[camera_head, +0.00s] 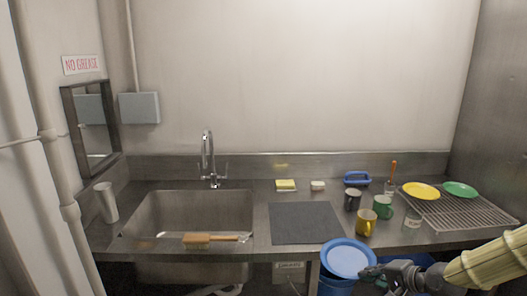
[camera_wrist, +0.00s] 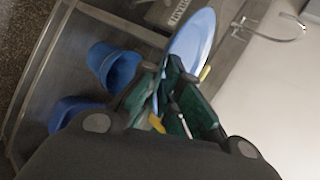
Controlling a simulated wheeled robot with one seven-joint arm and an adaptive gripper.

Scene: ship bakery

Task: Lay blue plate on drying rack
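The blue plate (camera_head: 348,258) is in front of the counter's front edge, in the lower right of the head view. My gripper (camera_head: 374,271) is at the plate's right rim and appears shut on it. In the wrist view the plate (camera_wrist: 192,42) extends away from between the fingers (camera_wrist: 170,76), seen at a steep slant. The wire drying rack (camera_head: 470,215) lies on the right end of the counter. A yellow plate (camera_head: 421,190) and a green plate (camera_head: 459,189) lie at its back; its front part is bare.
Yellow (camera_head: 366,223), green (camera_head: 382,207) and dark (camera_head: 352,200) mugs and a glass jar (camera_head: 412,219) stand left of the rack. A dark mat (camera_head: 305,222) and the sink (camera_head: 190,215) are farther left. Blue buckets (camera_wrist: 118,68) are below the counter.

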